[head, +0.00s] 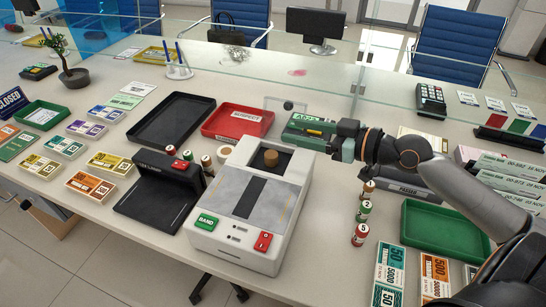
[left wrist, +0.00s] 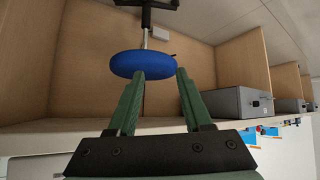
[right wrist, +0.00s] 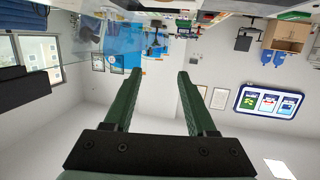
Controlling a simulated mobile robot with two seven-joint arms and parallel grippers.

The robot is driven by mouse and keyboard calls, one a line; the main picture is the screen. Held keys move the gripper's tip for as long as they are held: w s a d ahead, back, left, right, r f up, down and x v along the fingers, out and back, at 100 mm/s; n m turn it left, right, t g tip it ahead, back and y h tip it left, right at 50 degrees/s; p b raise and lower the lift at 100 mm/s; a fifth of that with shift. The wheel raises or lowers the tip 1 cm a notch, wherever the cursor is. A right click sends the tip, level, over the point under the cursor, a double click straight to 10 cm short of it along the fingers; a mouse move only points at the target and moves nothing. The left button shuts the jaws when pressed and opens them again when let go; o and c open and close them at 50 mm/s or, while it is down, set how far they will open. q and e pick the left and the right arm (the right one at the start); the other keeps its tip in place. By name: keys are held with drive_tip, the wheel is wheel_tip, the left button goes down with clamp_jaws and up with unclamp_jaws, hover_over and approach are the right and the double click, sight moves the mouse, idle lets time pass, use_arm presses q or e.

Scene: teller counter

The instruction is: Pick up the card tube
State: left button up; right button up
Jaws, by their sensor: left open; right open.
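A short brown cylinder (head: 271,157), which looks like the card tube, stands upright at the back of the white banding machine (head: 225,197) in the head view. Small brown-topped cylinders (head: 207,160) stand left of the machine, so I cannot be fully sure which is the tube. My right gripper (head: 342,145) is to the right of the brown cylinder and apart from it. In the right wrist view the right gripper (right wrist: 160,72) is open and empty, pointing at the room. My left gripper (left wrist: 160,74) is open and empty in the left wrist view, outside the head view.
A black device (head: 160,180) stands left of the machine. Behind are a black tray (head: 168,118) and a red tray (head: 237,122). Coin rolls (head: 361,234) and a green tray (head: 440,232) lie right. A glass screen (head: 335,85) crosses the counter. A blue stool (left wrist: 142,64) shows in the left wrist view.

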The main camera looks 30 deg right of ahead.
drive_tip(key=shift+w+d+f, duration=0.15)
drive_tip(key=shift+w+f, duration=0.1)
drive_tip(key=shift+f, duration=0.5)
drive_tip(key=shift+f+b, duration=0.2)
drive_tip(key=shift+b, duration=0.2)
drive_tip(key=b, duration=0.3)
approach(275, 155)
drive_tip(key=w, duration=0.1)
drive_tip(key=w+a+f, duration=0.1)
drive_tip(key=w, duration=0.1)
drive_tip(key=shift+a+f, duration=0.35)
drive_tip(key=shift+a, duration=0.05)
drive_tip(key=shift+w+a+r+p, duration=0.2)
drive_tip(key=shift+w+r+p, duration=0.2)
drive_tip(key=shift+p, duration=0.2)
drive_tip(key=shift+w+a+f, duration=0.15)
drive_tip(key=shift+w+a, duration=0.1)
drive_tip(key=shift+w, duration=0.05)
drive_tip(key=shift+w+a, duration=0.2)
drive_tip(key=shift+w, duration=0.1)
drive_tip(key=p+x, duration=0.1)
drive_tip(key=x, duration=0.3)
drive_tip(key=shift+w+a+f+p, duration=0.2)
drive_tip(key=shift+w+a+p, duration=0.1)
drive_tip(key=shift+w, duration=0.15)
use_arm(q)
drive_tip(key=shift+w+d+f, duration=0.1)
drive_tip(key=shift+d+f, duration=0.3)
drive_tip(key=shift+f, duration=0.45)
